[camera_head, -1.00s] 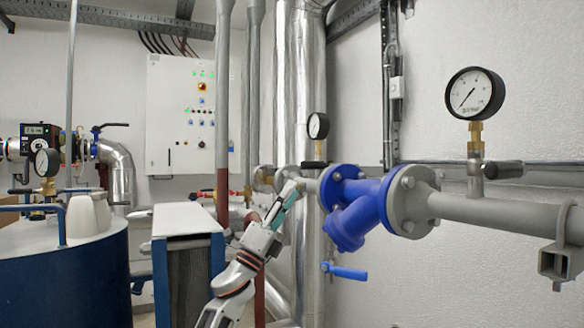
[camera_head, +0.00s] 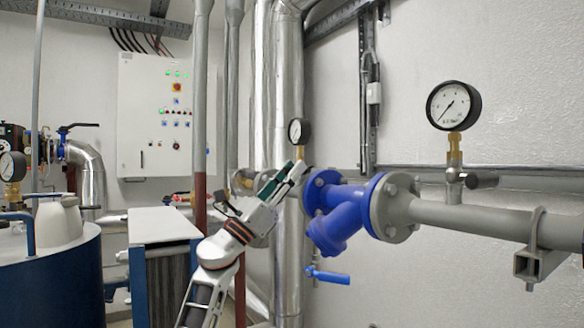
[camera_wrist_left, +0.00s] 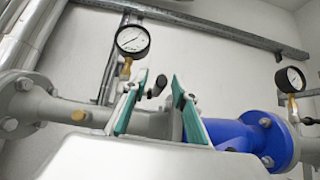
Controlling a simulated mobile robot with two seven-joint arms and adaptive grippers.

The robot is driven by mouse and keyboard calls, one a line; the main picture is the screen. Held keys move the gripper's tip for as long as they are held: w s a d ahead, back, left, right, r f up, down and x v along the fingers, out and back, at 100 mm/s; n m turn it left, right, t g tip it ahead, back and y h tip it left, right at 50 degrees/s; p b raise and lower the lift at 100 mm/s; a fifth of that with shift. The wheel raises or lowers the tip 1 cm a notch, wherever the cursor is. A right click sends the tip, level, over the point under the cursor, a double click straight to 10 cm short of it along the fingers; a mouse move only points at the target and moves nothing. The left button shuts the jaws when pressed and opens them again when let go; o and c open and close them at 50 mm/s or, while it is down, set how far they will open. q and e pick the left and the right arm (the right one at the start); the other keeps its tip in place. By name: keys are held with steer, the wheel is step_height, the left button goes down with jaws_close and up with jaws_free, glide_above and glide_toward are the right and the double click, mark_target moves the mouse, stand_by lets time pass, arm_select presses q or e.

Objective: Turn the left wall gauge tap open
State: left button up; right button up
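The left wall gauge (camera_head: 299,131) is a round white dial with a black rim on a brass stem, above the pipe left of the blue valve. It also shows in the left wrist view (camera_wrist_left: 132,40). Its black tap handle (camera_wrist_left: 157,86) shows there between the teal fingertips of my left gripper (camera_wrist_left: 158,78). The fingers are apart, with no visible contact on the handle. In the head view my left gripper (camera_head: 290,173) is just below the gauge and hides the tap. My right gripper is not in view.
A blue flanged valve (camera_head: 340,212) is right of the gripper, with a blue lever (camera_head: 328,276) below it. A second gauge (camera_head: 452,106) with a black tap handle (camera_head: 482,180) stands further right on the grey pipe (camera_head: 490,217). A white-topped unit (camera_head: 160,226) is at left.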

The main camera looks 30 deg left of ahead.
arm_select(q)
steer(key=shift+w+d+r, duration=0.2)
steer(key=shift+w+r, duration=0.15)
steer(key=shift+w, duration=0.05)
steer(key=shift+y, duration=0.3)
jaws_close()
steer(key=shift+r, duration=0.1)
